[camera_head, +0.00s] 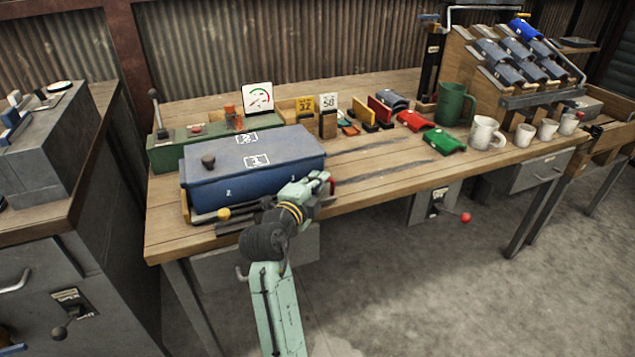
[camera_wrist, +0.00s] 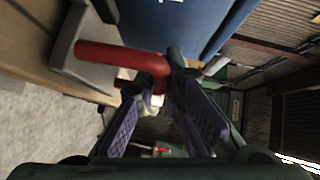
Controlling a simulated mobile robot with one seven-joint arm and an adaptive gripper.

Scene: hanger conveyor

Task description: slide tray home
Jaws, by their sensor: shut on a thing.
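The blue box-like housing (camera_head: 250,168) sits on the wooden bench at left, with marker labels on its top. A low grey tray or rail edge (camera_head: 215,217) shows along its front foot; I cannot tell how far the tray is in. My gripper (camera_head: 322,182) is at the housing's front right corner. A red handle bar (camera_wrist: 110,55) on a grey bracket (camera_wrist: 67,40) runs to the gripper's fingers in the wrist view. My gripper is shut on this red handle, and the fingers hide its end. Only a bit of red shows beside the gripper in the head view.
The bench's middle front is clear.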

